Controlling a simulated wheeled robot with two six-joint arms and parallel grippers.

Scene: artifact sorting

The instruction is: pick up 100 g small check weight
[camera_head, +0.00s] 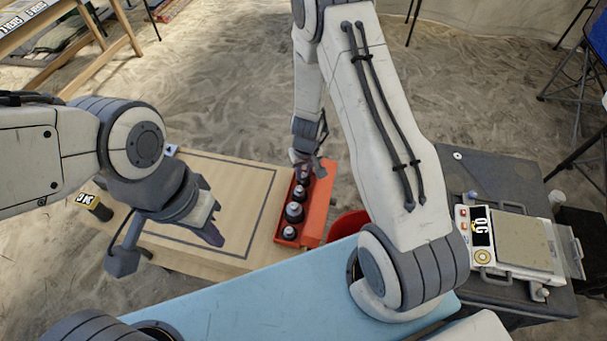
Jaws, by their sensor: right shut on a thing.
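A red case (319,207) stands on the right side of the wooden table. Several dark, knobbed check weights stand in a row in it, among them one near the front (289,233), a larger one (294,213) and a smaller one (300,193). My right gripper (305,172) reaches down over the far end of the case and is shut on a small weight there, mostly hidden by its fingers. My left gripper (214,228) hangs over the wooden table, left of the case and apart from it. Its finger gap cannot be made out.
A scale (525,242) reading 0 stands on a dark case at the right. A red bin (346,226) is partly behind my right arm. A blue surface (270,290) is in front.

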